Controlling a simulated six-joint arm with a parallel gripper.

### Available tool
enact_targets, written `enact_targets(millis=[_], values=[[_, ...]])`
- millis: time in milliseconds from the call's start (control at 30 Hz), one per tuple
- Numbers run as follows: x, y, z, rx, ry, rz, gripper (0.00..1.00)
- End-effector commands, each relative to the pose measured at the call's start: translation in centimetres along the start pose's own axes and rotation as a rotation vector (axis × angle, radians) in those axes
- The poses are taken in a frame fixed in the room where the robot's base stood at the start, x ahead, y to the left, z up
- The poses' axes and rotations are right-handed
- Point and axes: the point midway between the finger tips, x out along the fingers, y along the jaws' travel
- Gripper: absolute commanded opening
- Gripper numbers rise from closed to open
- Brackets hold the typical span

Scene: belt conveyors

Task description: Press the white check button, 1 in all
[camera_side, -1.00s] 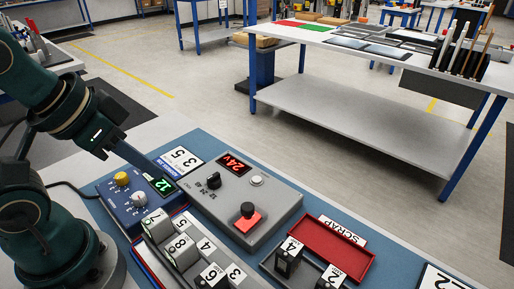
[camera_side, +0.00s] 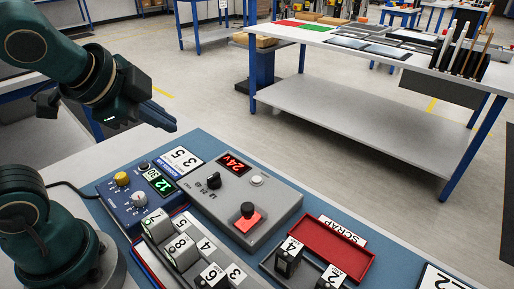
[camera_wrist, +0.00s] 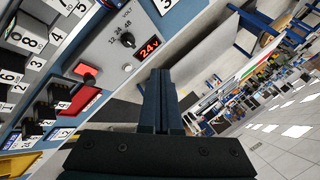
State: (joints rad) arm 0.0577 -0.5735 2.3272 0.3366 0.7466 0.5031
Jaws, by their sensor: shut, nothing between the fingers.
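The white check button (camera_side: 257,180) is a small round pale button on the grey test box (camera_side: 285,198), right of the black selector knob and the red 24v display. In the wrist view the button (camera_wrist: 127,68) lies below the display and left of my fingers. My gripper (camera_side: 166,121) is shut and empty, raised above the bench's back edge, to the left of the grey box and apart from the button. In the wrist view the closed fingers (camera_wrist: 161,75) show in front.
A blue supply box (camera_side: 135,208) with yellow and grey knobs stands left of the grey box. The grey box also has a black plunger on a red plate (camera_side: 247,218). Numbered blocks (camera_side: 183,250) and a red scrap tray (camera_side: 332,250) are in front.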

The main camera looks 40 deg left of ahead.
Motion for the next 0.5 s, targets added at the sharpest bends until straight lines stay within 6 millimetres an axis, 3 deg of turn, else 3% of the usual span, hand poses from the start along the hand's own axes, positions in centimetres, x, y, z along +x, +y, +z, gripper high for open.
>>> enact_targets(millis=[100,233,500], values=[[1.6,-1.9,-2.2,0.336,0.002,-0.062,0.0],[3.4,-3.1,-4.9,0.677,0.007,-0.117,0.0],[7.6,-2.0,-10.4,1.225,0.034,-0.174,0.0]])
